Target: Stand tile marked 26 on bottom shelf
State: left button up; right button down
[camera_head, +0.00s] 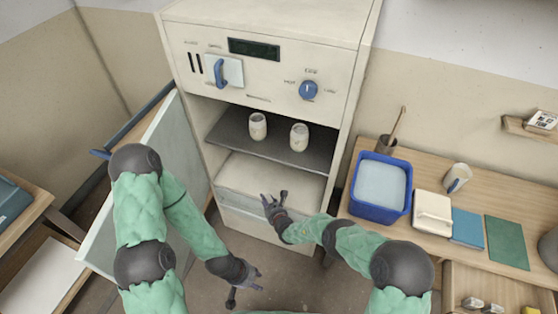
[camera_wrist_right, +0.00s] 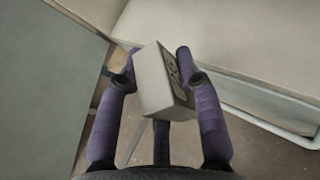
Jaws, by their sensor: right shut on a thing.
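In the right wrist view, my right gripper (camera_wrist_right: 155,72) is shut on a small pale tile (camera_wrist_right: 156,78), held tilted between its fingers. Dark marks show on the tile's right face; I cannot read them for sure. In the head view, my right gripper (camera_head: 273,199) is at the front of the open cabinet's lower part; the tile is hard to make out there. The pale bottom shelf (camera_head: 258,176) looks bare. My left gripper (camera_head: 245,286) is empty and its fingers are apart, low in front of the cabinet.
Two cups (camera_head: 258,126) (camera_head: 299,137) stand on the dark upper shelf (camera_head: 232,128). The open cabinet door (camera_head: 150,180) is at the left, beside my left arm. On the right table are a blue bucket (camera_head: 381,186), a white box (camera_head: 433,211) and a cup (camera_head: 457,178).

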jog(key=shift+w+a+f+b, duration=0.1)
jog(key=shift+w+b, duration=0.15)
jog(key=shift+b, duration=0.05)
jog(key=shift+w+d+f+b, duration=0.5)
jog(key=shift+w+d+b, duration=0.5)
jog(key=shift+w+b, duration=1.95)
jog(key=shift+w+d+f+b, duration=0.45)
jog(key=shift+w+d+b, duration=0.6)
jog(key=shift+w+b, duration=1.9)
jog(key=shift+w+d+f+b, duration=0.5)
jog(key=shift+w+d+b, duration=0.5)
jog(key=shift+w+b, duration=1.95)
jog(key=f, duration=0.1)
jog(key=f+b, duration=0.1)
jog(key=f, duration=0.2)
jog(key=shift+w+b, duration=0.35)
jog(key=shift+b, duration=0.05)
jog(key=shift+w, duration=0.1)
jog(key=shift+r, duration=0.1)
jog(key=shift+f, duration=0.2)
